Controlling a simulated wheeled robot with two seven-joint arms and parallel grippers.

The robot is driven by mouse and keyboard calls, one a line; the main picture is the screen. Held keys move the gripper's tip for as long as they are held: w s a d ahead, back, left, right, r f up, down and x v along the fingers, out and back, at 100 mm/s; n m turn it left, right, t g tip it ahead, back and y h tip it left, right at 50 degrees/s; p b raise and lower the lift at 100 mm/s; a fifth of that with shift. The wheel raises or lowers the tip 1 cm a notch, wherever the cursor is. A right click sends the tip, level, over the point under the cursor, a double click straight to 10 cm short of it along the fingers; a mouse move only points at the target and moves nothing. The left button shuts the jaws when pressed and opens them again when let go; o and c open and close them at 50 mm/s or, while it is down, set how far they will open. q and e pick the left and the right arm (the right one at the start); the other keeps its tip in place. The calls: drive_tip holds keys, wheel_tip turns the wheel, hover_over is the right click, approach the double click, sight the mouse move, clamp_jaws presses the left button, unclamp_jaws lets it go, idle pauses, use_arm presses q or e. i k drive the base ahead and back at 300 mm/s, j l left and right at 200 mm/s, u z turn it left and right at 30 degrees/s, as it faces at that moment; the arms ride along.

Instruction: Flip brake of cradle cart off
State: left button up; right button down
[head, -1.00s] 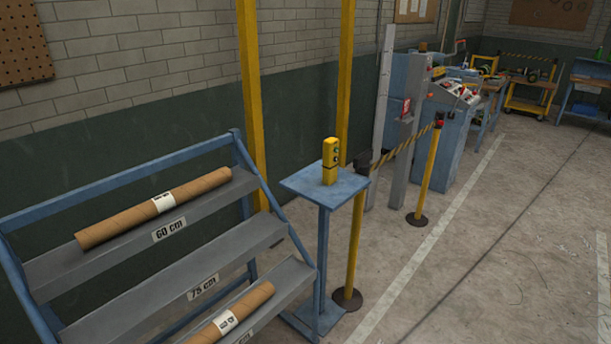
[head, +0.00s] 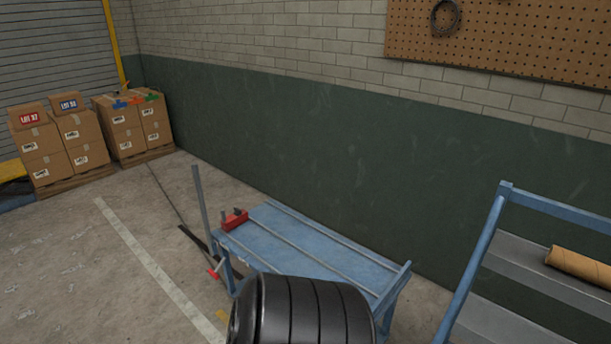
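A blue table-like frame with long rails on its top (head: 318,250), possibly the cradle cart, stands low against the green wall. A red block with a dark part on it (head: 235,219) sits at its far left corner. A small red-tipped piece (head: 213,272), perhaps a brake handle, shows low by its left end; its setting cannot be told. A grey upright bar (head: 201,205) and a dark slanting bar stand at that end. A black ribbed rounded shape hides the near part of the blue frame. Neither of my grippers is in view.
A blue rack (head: 472,262) with a cardboard tube (head: 580,263) stands at the right. Stacked cartons (head: 62,150) on pallets stand at the back left by a shutter. The floor left of the blue frame is open, with a white line (head: 150,262).

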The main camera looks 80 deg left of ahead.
sight(213, 273)
drive_tip(key=u, duration=3.4)
drive_tip(key=i+u, duration=0.35)
drive_tip(key=i, duration=1.45)
